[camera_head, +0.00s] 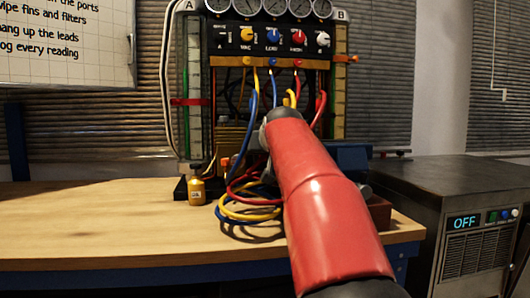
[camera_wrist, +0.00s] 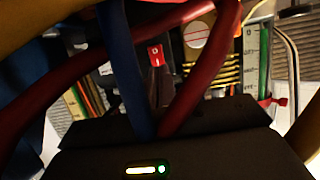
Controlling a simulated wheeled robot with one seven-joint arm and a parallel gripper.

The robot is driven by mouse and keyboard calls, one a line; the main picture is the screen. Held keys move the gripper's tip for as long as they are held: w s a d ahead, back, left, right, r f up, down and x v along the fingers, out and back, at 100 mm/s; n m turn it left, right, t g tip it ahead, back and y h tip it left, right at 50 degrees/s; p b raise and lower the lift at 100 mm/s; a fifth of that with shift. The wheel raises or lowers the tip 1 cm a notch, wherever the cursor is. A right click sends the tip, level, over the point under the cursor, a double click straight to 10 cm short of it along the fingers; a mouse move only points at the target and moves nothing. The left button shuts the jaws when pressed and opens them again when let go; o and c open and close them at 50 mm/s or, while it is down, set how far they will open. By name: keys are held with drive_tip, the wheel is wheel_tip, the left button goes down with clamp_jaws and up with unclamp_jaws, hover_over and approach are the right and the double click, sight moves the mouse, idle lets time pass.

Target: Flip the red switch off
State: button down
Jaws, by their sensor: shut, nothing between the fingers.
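A small red switch (camera_wrist: 155,55) with a white mark shows in the upper middle of the wrist view, among the rig's parts. My gripper (camera_wrist: 158,92) points toward it, with its dark fingers closed together and empty just below the switch in the picture. I cannot tell whether they touch it. Red and blue hoses cross in front of the fingers. In the head view my red arm reaches to the rig and hides the gripper. A small red piece (camera_head: 226,162) shows low on the rig there; I cannot tell if it is the switch.
The gauge rig (camera_head: 268,62) has gauges, coloured knobs and hanging hoses. Coiled hoses (camera_head: 250,212) and a brass weight (camera_head: 196,191) lie on the wooden bench (camera_head: 90,225). A grey cabinet (camera_head: 475,250) reading OFF stands at right. The bench's left side is clear.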

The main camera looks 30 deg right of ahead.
drive_tip(key=v, duration=0.9)
drive_tip(key=shift+s, duration=0.3)
